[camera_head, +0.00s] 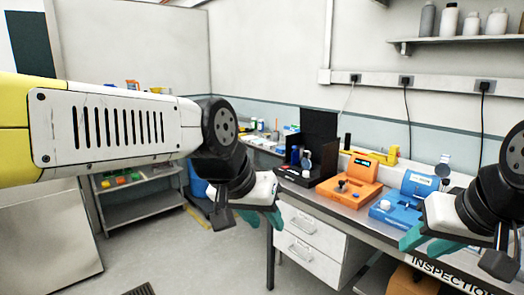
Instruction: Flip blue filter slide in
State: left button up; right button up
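A blue module (398,208) stands on the bench at the right, with a round blue drum. A small grey-blue disc (443,170) stands up at the drum's right side; it may be the blue filter slide, but it is too small to be sure. My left gripper (262,217) has teal fingers, looks open and empty, and hangs in front of the bench's left end, apart from the module. My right gripper (426,245) is open and empty, in front of and just below the blue module in the picture. It partly covers the bench edge.
An orange module (350,187) stands left of the blue one. Behind it are another orange box (362,166) and a yellow part (388,155). A black tray with an upright panel (318,135) holds small bottles. White drawers (312,231) sit below the bench. A shelf (458,40) holds bottles.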

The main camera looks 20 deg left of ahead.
aim_at(295, 155)
jog(key=u, duration=0.35)
jog(key=i, duration=1)
jog(key=i+u, duration=0.1)
jog(key=i, duration=0.9)
